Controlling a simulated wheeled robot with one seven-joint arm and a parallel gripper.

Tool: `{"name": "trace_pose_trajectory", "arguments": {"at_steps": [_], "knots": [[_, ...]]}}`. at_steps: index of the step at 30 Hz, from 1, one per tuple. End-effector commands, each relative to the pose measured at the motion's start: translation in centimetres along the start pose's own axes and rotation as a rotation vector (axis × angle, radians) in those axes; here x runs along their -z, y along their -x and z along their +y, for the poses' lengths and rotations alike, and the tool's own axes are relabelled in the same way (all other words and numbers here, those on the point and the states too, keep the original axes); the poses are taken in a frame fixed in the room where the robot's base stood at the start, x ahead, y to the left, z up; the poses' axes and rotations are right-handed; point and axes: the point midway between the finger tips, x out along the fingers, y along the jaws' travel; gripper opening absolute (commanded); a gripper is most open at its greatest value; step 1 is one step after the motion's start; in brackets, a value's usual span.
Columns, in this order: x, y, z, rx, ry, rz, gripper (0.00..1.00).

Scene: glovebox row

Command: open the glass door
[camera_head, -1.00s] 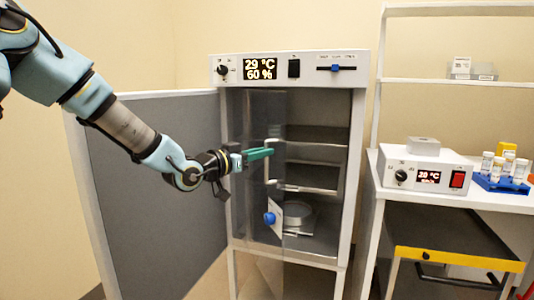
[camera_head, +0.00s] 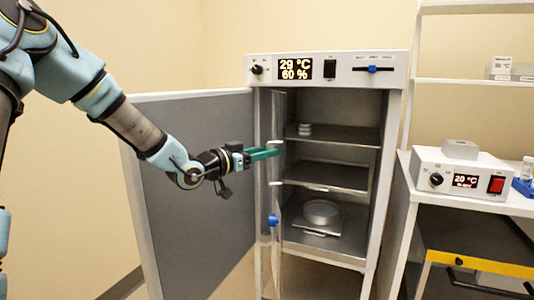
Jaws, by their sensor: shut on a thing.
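The glass door (camera_head: 278,115) is the clear inner panel of the cabinet (camera_head: 325,160). It stands swung out at the cabinet's left side and shows almost edge-on. Its blue knob (camera_head: 273,220) is low on the panel. My gripper (camera_head: 272,153), with green fingers, is shut on the door's pale handle (camera_head: 275,145) at mid-height; the fingers partly hide the handle. The solid outer door (camera_head: 200,190) stands wide open to the left, behind my forearm.
Inside the cabinet are shelves, a small stack of white pieces (camera_head: 305,130) and a round dish (camera_head: 321,211). A bench with a white control box (camera_head: 461,172) stands to the right. My arm passes in front of the outer door.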

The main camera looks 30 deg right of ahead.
Motion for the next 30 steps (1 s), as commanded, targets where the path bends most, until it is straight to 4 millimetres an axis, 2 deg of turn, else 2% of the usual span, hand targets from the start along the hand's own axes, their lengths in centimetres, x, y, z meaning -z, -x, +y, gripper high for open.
{"name": "trace_pose_trajectory", "arguments": {"at_steps": [1,6,25,30], "knots": [[-0.1,0.1,-0.4,0.009,0.001,-0.002,0.26],[-0.2,0.0,-0.2,0.004,0.001,-0.003,0.45],[-0.1,-0.1,0.4,-0.007,0.001,-0.003,0.45],[-0.2,1.0,0.3,-0.005,0.000,-0.002,0.45]]}}
